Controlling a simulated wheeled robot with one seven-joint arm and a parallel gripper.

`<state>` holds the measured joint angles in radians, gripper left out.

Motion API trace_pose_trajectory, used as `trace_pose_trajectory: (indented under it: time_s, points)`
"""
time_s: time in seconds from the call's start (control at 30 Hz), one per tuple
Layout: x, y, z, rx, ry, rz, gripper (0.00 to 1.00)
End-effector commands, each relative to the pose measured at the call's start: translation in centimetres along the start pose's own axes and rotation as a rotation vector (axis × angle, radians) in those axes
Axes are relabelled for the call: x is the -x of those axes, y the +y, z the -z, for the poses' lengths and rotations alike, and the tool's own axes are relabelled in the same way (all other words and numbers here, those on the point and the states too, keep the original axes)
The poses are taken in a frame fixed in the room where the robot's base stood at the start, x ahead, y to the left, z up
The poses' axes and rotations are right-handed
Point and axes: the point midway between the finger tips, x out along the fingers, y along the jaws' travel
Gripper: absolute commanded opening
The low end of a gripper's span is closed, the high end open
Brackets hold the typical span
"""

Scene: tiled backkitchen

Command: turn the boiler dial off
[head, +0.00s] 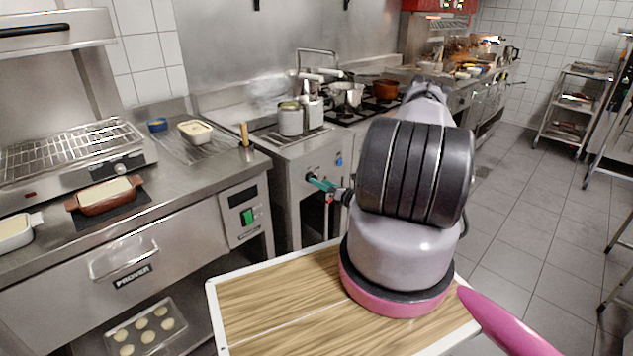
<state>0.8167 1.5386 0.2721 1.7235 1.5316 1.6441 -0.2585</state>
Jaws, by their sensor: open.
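The boiler (296,205) is a steel unit left of my arm, with small controls on its front panel. A small dark dial (311,174) shows on that panel, partly covered by my gripper's fingertips. My gripper (318,182) has teal fingers that reach left to the dial and are open. I cannot tell whether the fingers touch the dial or stand around it. The dial's pointer and setting are too small to read. A small blue part (339,162) sits on the panel to the right of the dial. My grey arm hides the panel's right side.
Metal canisters (290,119) stand on the boiler's top, with a stove and pots (346,95) behind. A steel counter (190,180) with a wire rack and dishes is at left. The tiled floor at right is clear up to a shelf trolley (574,105).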

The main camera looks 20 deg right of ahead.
Motion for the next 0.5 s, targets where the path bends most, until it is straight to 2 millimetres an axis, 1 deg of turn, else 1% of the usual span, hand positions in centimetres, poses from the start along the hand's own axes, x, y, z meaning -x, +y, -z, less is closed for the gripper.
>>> trace_pose_trajectory:
  time_s: [0.03,0.1,0.2,0.33,0.5]
  points:
    - [-0.8,0.1,0.1,0.001,0.001,-0.003,0.81]
    - [-1.7,0.0,0.0,0.001,0.001,-0.002,0.81]
    - [-2.5,0.1,0.0,0.001,0.001,-0.002,0.81]
    - [-2.9,0.0,0.0,0.000,0.001,-0.001,0.81]
    - [-2.9,0.0,0.0,-0.001,0.001,-0.001,0.81]
